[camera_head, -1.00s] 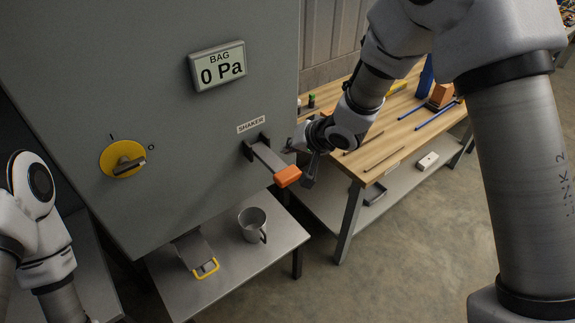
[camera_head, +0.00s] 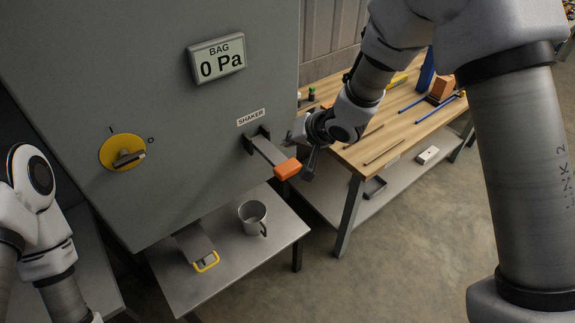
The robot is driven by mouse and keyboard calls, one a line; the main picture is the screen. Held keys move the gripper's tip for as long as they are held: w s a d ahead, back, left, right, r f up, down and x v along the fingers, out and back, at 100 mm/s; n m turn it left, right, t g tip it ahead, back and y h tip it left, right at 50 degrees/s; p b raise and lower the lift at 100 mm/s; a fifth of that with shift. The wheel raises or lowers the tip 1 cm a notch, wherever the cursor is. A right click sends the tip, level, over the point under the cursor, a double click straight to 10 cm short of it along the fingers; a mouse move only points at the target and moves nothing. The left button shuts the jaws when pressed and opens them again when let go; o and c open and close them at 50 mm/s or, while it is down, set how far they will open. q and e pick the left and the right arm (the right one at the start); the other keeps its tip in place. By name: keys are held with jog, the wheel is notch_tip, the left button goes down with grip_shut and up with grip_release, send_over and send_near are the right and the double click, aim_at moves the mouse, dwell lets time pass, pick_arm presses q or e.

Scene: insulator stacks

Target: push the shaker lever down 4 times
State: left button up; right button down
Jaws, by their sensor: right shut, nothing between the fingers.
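The shaker lever (camera_head: 266,150) is a grey bar with an orange end grip (camera_head: 287,169), sticking out of the grey cabinet (camera_head: 180,160) under the SHAKER label (camera_head: 251,117). My right gripper (camera_head: 309,172) is shut with nothing in it. Its tip is just right of the orange grip, very close to it; I cannot tell whether they touch. My left arm shows at the left edge, and its gripper is out of view.
A display (camera_head: 217,60) reads BAG 0 Pa. A yellow rotary switch (camera_head: 123,153) is at the left. Below, a low metal shelf (camera_head: 240,268) holds a grey mug (camera_head: 253,216) and a yellow-handled tray (camera_head: 206,262). A wooden workbench (camera_head: 385,135) with tools stands behind my right arm.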

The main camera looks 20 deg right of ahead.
dwell(0.9)
jog(key=shift+s+d+f+n, duration=0.1)
jog(key=shift+d+f+n, duration=0.1)
jog(key=shift+d+n, duration=0.15)
jog(key=s+d+f+m+g+h, duration=0.35)
jog(key=s+d+m, duration=0.2)
jog(key=m, duration=0.25)
jog(key=w+a+r+m+t+y+b, duration=0.3)
jog(key=w+a+r+m+y+b, duration=0.1)
jog(key=m, duration=0.5)
notch_tip(320, 180, up, 4)
jog(key=shift+w+a+f, duration=0.1)
jog(key=shift+w+a, duration=0.7)
jog(key=shift+a, duration=0.4)
jog(key=shift+f+m, duration=0.1)
jog(key=shift+m, duration=0.25)
